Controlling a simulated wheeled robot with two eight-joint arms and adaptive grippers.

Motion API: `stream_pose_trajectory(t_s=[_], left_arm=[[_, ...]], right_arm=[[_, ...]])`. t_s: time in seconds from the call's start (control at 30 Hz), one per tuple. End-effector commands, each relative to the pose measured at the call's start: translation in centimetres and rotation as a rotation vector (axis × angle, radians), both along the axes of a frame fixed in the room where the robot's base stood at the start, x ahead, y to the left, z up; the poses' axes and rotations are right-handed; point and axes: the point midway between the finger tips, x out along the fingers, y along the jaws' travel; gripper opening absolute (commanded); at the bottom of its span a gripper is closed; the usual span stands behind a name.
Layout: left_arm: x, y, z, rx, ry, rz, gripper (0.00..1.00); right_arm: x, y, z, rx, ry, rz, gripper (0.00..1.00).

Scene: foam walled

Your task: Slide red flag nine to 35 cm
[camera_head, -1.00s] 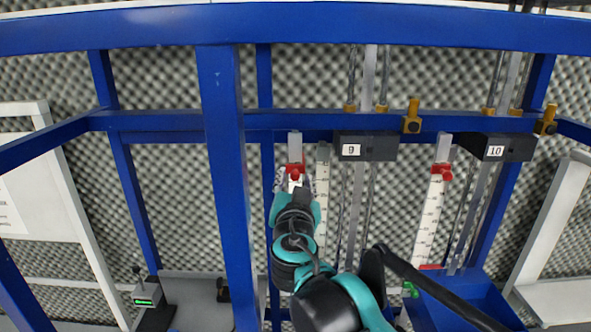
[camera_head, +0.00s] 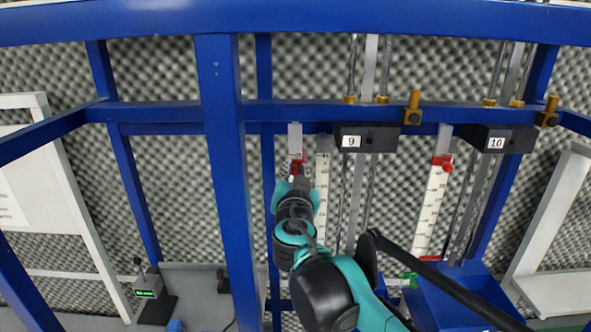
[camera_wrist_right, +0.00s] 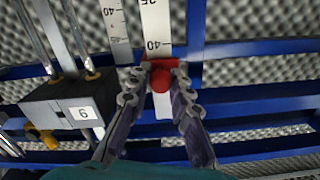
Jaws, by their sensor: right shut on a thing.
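The red flag at station nine sits on a white vertical scale strip, close to its 40 mark. It shows in the head view (camera_head: 296,163) left of the black box labelled 9 (camera_head: 365,139), and in the right wrist view (camera_wrist_right: 163,66). My right gripper (camera_head: 297,182) is at the flag. In the right wrist view, its two fingers (camera_wrist_right: 163,76) are shut on the flag's red knob, one on each side. The exact reading behind the flag is partly hidden. The scale (camera_wrist_right: 155,25) runs away from the gripper toward lower numbers. My left gripper is not in view.
A second white scale (camera_head: 322,185) stands just right of the flag's strip. Thick blue frame beams (camera_head: 222,160) cross in front and behind. Station 10's box (camera_head: 496,140) and red flag (camera_head: 442,161) are to the right.

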Motion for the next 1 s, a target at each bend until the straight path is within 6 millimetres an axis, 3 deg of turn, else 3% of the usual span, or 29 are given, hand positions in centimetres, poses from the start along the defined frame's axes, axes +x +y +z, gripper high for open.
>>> stream_pose_trajectory(t_s=[0.1, 0.3, 0.47, 0.77, 0.8, 0.87, 1.0], left_arm=[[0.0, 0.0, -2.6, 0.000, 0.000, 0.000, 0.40], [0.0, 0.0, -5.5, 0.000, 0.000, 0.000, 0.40], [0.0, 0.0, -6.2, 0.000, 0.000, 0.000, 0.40], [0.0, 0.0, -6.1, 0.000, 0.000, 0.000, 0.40], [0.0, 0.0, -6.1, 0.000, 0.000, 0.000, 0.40], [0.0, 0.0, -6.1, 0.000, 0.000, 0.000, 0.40], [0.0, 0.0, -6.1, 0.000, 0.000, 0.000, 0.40]], right_arm=[[0.0, 0.0, -3.5, 0.000, 0.000, 0.000, 0.00], [0.0, 0.0, -7.8, 0.000, 0.000, 0.000, 0.00], [0.0, 0.0, -9.1, 0.000, 0.000, 0.000, 0.00], [0.0, 0.0, -9.0, 0.000, 0.000, 0.000, 0.00], [0.0, 0.0, -9.0, 0.000, 0.000, -0.001, 0.22], [0.0, 0.0, -9.0, 0.000, 0.000, -0.001, 0.38], [0.0, 0.0, -9.0, 0.000, 0.000, 0.000, 0.42]])
